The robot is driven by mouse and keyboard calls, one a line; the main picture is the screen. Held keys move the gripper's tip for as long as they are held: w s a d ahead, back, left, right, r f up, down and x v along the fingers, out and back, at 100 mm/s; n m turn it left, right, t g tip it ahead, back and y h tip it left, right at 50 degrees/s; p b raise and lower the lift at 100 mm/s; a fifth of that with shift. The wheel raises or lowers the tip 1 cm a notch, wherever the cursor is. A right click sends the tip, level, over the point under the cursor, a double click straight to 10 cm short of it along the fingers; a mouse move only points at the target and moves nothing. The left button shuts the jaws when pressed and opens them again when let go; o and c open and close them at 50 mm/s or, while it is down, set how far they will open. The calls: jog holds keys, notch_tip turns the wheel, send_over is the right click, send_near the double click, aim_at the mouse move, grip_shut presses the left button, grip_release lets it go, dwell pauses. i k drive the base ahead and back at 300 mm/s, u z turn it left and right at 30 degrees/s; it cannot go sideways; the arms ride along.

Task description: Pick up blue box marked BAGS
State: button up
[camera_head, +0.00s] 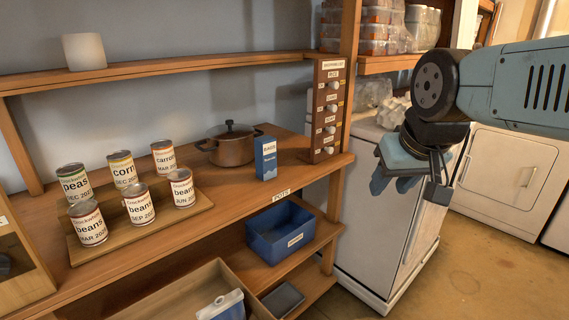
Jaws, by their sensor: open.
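A small upright blue box (266,158) with white lettering stands on the wooden counter, right of the brown pot. The lettering is too small to read surely. My gripper (412,180) hangs at the right, in front of the white appliance, well apart from the box. It is open, and nothing shows between its fingers. A larger open blue bin (280,232) with a small label sits on the lower shelf, below the counter edge; its label is not legible.
A lidded pot (230,145) is close left of the box. A wooden panel with knobs (327,110) stands to its right. Several labelled cans (138,203) stand on a wooden board at left. A shelf (150,72) runs above. The counter front near the box is clear.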

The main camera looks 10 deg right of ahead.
aim_at(266, 147)
jog(key=k, duration=0.55)
jog(key=u, duration=0.2)
jog(key=i, duration=1.4)
jog(key=z, duration=0.15)
